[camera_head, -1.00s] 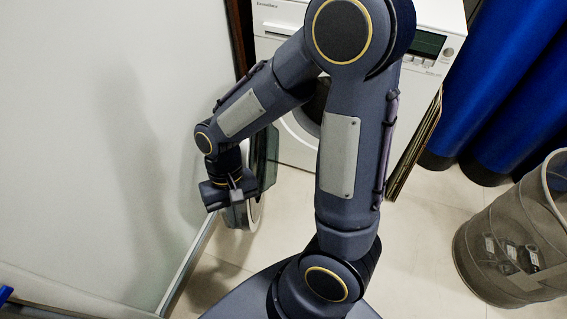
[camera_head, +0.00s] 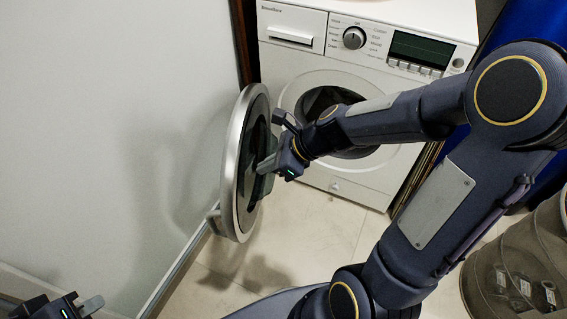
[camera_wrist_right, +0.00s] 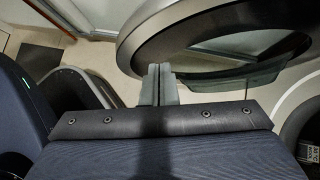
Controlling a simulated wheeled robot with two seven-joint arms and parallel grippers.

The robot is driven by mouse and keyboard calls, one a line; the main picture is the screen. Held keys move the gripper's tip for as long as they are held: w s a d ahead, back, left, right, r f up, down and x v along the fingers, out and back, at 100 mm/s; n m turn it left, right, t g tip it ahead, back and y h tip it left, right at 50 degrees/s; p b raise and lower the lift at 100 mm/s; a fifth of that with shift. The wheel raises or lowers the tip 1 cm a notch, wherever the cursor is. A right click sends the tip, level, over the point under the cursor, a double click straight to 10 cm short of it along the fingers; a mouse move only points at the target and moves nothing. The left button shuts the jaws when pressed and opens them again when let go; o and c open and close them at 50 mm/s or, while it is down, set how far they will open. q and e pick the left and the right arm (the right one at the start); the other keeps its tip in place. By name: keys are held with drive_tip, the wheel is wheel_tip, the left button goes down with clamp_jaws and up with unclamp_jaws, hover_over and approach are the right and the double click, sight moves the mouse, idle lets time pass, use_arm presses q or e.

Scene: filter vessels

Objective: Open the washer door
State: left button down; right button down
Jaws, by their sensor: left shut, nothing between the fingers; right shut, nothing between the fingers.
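The white washer (camera_head: 312,58) stands at the back in the head view. Its round door (camera_head: 231,170), with a silver rim and dark glass, stands wide open at the left, roughly edge-on near the wall. The drum opening is exposed, partly behind my right arm. My right gripper (camera_head: 266,164) is shut and empty at the inner side of the door, close to the glass; contact is unclear. In the right wrist view its closed fingers (camera_wrist_right: 159,84) point at the door's rim and glass (camera_wrist_right: 205,28). My left gripper (camera_head: 92,304) is shut at the bottom left corner, away from the door.
A pale wall (camera_head: 110,130) runs along the left, close behind the open door. A mesh basket (camera_head: 515,262) stands at the lower right, and blue cloth (camera_head: 500,30) hangs at the right. Tiled floor (camera_head: 320,215) is clear before the washer.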

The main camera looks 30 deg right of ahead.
use_arm(q)
drive_tip(key=shift+f, duration=0.4)
use_arm(e)
drive_tip(key=shift+w+a+f, duration=0.1)
drive_tip(key=shift+w+a, duration=0.55)
drive_tip(key=shift+a, duration=0.25)
drive_tip(key=shift+w+a+f, duration=0.1)
drive_tip(key=shift+w+a, duration=0.55)
drive_tip(key=shift+a, duration=0.25)
drive_tip(key=shift+r, duration=0.1)
